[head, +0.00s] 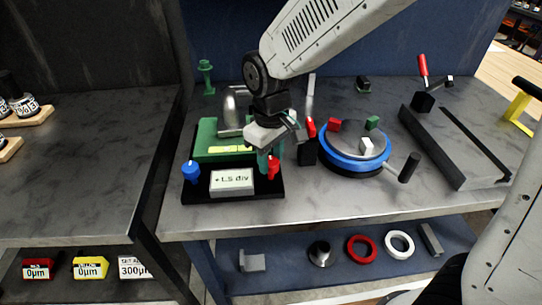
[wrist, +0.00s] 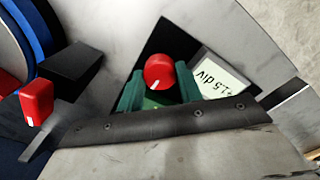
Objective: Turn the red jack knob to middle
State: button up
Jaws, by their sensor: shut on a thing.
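The tilting positioner has a black base (head: 240,197), a green block (head: 208,140) and a white display (head: 232,181) that reads "+1.5 div". The red jack knob (head: 272,170) stands at the right of the display. In the wrist view the red knob (wrist: 158,70) has a white mark on its near edge, toward the lower left of its cap. My gripper (head: 268,160) reaches down over it. The green fingers of my gripper (wrist: 159,88) stand on either side of the knob, shut on it. The display (wrist: 218,82) shows upside down there.
A blue knob (head: 191,171) sits at the positioner's left front. Close on the right are a black block (head: 307,152) with a red lever (head: 311,127), and a round blue-rimmed table (head: 345,163) with coloured blocks and a black handle (head: 409,168). The counter in front is clear.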

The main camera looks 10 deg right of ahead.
aim_at(271, 161)
dwell(0.4)
jog(key=o, duration=1)
notch_tip(271, 161, up, 8)
jog(key=shift+f, duration=0.1)
jog(key=s+d+r+m, duration=0.1)
jog(key=s+d+m, duration=0.1)
jog(key=s+d, duration=0.4)
jog(key=s+d+r+m+t, duration=0.1)
jog(key=s+d+r+m, duration=0.1)
jog(key=s+d, duration=0.4)
jog(key=s+d+r+m, duration=0.2)
jog(key=s+d+m, duration=0.2)
jog(key=s+d, duration=0.3)
jog(key=shift+s+d, duration=0.1)
jog(key=shift+d, duration=0.6)
